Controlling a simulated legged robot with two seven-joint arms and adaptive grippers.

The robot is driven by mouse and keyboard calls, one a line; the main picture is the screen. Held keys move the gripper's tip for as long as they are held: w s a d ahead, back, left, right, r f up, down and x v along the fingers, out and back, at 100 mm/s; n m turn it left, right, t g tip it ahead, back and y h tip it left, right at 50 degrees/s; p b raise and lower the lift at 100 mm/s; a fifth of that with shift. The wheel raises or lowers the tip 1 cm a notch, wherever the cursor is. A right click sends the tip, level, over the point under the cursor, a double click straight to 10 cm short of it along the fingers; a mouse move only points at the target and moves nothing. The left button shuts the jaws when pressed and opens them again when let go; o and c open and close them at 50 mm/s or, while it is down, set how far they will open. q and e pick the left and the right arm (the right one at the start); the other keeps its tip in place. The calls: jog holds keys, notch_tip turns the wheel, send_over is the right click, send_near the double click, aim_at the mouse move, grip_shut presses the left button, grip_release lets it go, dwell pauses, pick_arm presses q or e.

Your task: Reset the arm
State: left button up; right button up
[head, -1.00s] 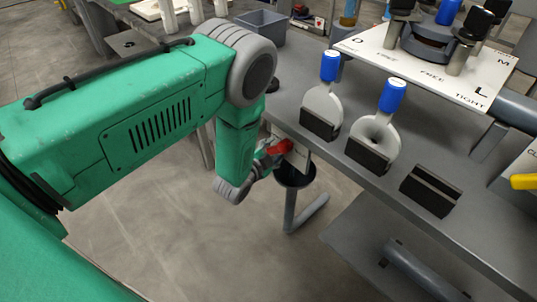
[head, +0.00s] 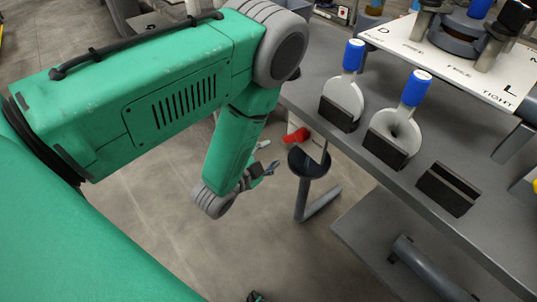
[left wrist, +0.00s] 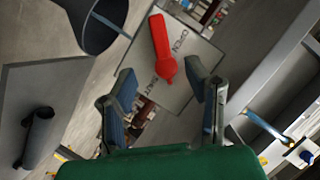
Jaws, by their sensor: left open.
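My left arm comes in from the left in the head view, bent downward at the elbow. Its gripper (head: 266,171) hangs beside the grey bench, below and left of a red lever (head: 297,136), with a visible gap between them. In the left wrist view the two fingers of my left gripper (left wrist: 162,82) are spread apart with nothing between them. The red lever (left wrist: 161,50) shows beyond the fingertips, on a pale plate (left wrist: 177,88) with dark lettering. My right gripper does not show.
The grey bench (head: 400,195) holds two blue-handled round paddles (head: 343,95) (head: 398,125) in black holders and an empty black holder (head: 449,189). A white lettered plate (head: 440,60) stands behind. A dark funnel (head: 308,162) sits below the lever. Floor left of it is clear.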

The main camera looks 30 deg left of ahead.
pick_arm(q)
jog(key=s+f+n+g, duration=0.3)
jog(key=s+g, duration=0.4)
jog(key=s, duration=0.6)
jog(key=s+f+n+g, duration=0.4)
jog(key=s+n+g, duration=0.2)
jog(key=s, duration=0.8)
jog(key=shift+n+g+y, duration=0.3)
jog(key=shift+g+y, duration=0.1)
jog(key=shift+g, duration=0.2)
